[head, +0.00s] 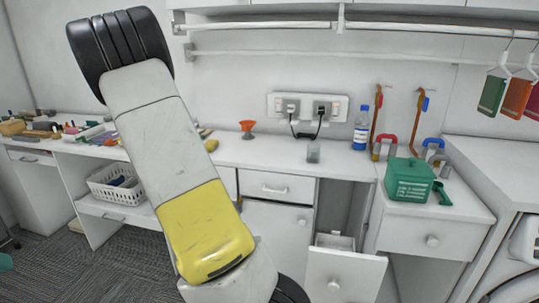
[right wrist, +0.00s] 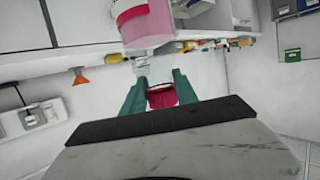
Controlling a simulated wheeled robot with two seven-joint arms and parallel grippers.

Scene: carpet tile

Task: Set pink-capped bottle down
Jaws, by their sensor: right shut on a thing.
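The pink-capped bottle (right wrist: 162,97) shows in the right wrist view as a dark pink ribbed cap between the teal fingers of my right gripper (right wrist: 160,82). That gripper is shut on it. Most of the bottle's body is hidden, and I cannot tell what is directly beneath it. The head view shows neither the bottle nor my right gripper. My left gripper is in neither view.
In the head view, a white counter (head: 240,152) holds an orange funnel (head: 247,127), a blue-labelled bottle (head: 361,130) and a green box (head: 410,180). A drawer (head: 343,275) stands open below. A pink container (right wrist: 147,25) shows in the right wrist view.

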